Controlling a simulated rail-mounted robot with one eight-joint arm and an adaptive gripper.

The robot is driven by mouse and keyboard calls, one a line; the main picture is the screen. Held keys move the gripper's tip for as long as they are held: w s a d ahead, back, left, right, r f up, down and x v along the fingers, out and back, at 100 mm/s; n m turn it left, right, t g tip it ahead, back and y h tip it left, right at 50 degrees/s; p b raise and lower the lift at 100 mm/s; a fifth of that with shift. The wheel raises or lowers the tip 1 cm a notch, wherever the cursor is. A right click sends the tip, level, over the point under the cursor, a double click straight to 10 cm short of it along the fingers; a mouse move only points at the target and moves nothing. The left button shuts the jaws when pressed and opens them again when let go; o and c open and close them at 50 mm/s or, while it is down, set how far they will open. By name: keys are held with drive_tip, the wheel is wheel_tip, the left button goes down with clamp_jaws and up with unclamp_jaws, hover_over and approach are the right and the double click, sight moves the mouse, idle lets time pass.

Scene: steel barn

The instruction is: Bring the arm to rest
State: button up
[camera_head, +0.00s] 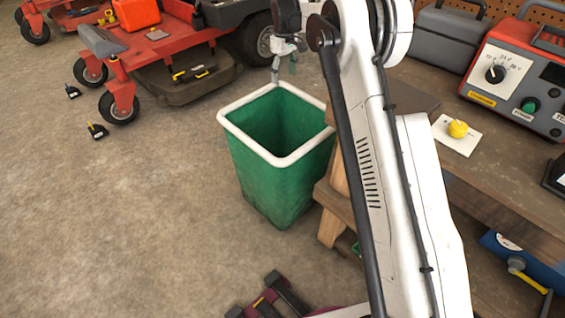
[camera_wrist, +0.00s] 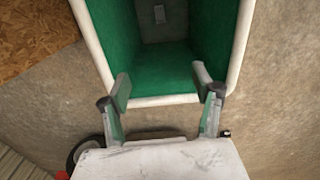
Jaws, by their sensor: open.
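My gripper (camera_head: 284,66) is over the far rim of the green bin (camera_head: 281,174) in the head view, pointing down. In the wrist view its two fingers (camera_wrist: 162,86) are spread apart with nothing between them. The bin (camera_wrist: 158,57) has a white rim and lies beyond the fingertips, its opening facing the camera.
A wooden workbench (camera_head: 500,190) stands right of the bin. It bears a red device (camera_head: 510,75), a grey toolbox (camera_head: 443,38) and a yellow knob on a white card (camera_head: 457,129). A red mower (camera_head: 165,40) stands behind the bin. The concrete floor at left is mostly clear.

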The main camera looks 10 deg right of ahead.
drive_tip(key=shift+r, duration=0.1)
drive_tip(key=s+r+m+t+p, duration=0.2)
drive_tip(key=s+r, duration=0.7)
drive_tip(key=r, duration=0.5)
drive_tip(key=s+r+m+t+p, duration=0.1)
drive_tip(key=s+r+p, duration=0.1)
drive_tip(key=s+r, duration=0.5)
drive_tip(key=s+r+m+t+p, duration=0.1)
drive_tip(key=s+r, duration=0.1)
drive_tip(key=s, duration=1)
drive_tip(key=s+r+m+t+p, duration=0.1)
drive_tip(key=s+r+p, duration=0.1)
drive_tip(key=s+r, duration=0.5)
drive_tip(key=s+f+m+t+p, duration=0.1)
drive_tip(key=s+f, duration=0.2)
drive_tip(key=s, duration=0.5)
drive_tip(key=s+f+m+t+p, duration=0.1)
drive_tip(key=s+f, duration=0.3)
drive_tip(key=s, duration=0.5)
wheel_tip(320, 180, down, 18)
drive_tip(key=b, duration=1.7)
drive_tip(key=shift+s+d+f+b, duration=0.15)
drive_tip(key=shift+s+f+b, duration=0.1)
drive_tip(key=shift+s+b, duration=0.05)
